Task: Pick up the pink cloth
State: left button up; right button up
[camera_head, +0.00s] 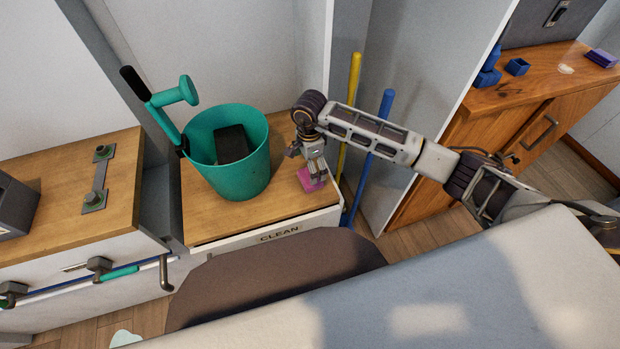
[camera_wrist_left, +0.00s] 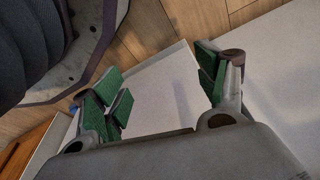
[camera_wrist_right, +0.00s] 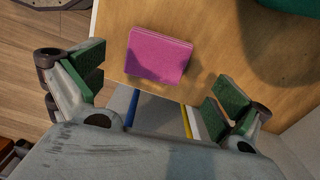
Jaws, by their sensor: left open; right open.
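The pink cloth (camera_head: 310,179) lies on the wooden counter top (camera_head: 240,218) near its right edge, to the right of the teal bucket. In the right wrist view the cloth (camera_wrist_right: 159,55) is a flat, folded rectangle just beyond the open fingers. My right gripper (camera_head: 316,172) is over the cloth and hides part of it in the head view. In the right wrist view its green-padded fingers (camera_wrist_right: 160,92) are wide apart with nothing between them. My left gripper (camera_wrist_left: 165,92) is open and empty over a pale surface. It does not show in the head view.
A teal bucket (camera_head: 240,173) with a dark block (camera_head: 231,143) inside stands left of the cloth. A yellow pole (camera_head: 349,105) and a blue pole (camera_head: 376,140) stand just right of the counter. A white panel wall (camera_head: 425,60) rises behind them.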

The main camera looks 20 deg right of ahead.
jog(key=shift+s+a+f, duration=0.1)
jog(key=shift+f, duration=0.55)
notch_tip(320, 180, down, 3)
jog(key=shift+s+a+r, duration=0.1)
jog(key=shift+r, duration=0.05)
jog(key=shift+f+b, duration=0.3)
jog(key=shift+f, duration=0.3)
pick_arm(q)
jog(key=shift+w+d+r, duration=0.2)
jog(key=shift+r, duration=0.3)
jog(key=shift+w+d+r, duration=0.15)
jog(key=shift+w+r, duration=0.05)
jog(key=shift+r, duration=0.3)
jog(key=shift+s+f, duration=0.2)
pick_arm(e)
jog(key=c, duration=1)
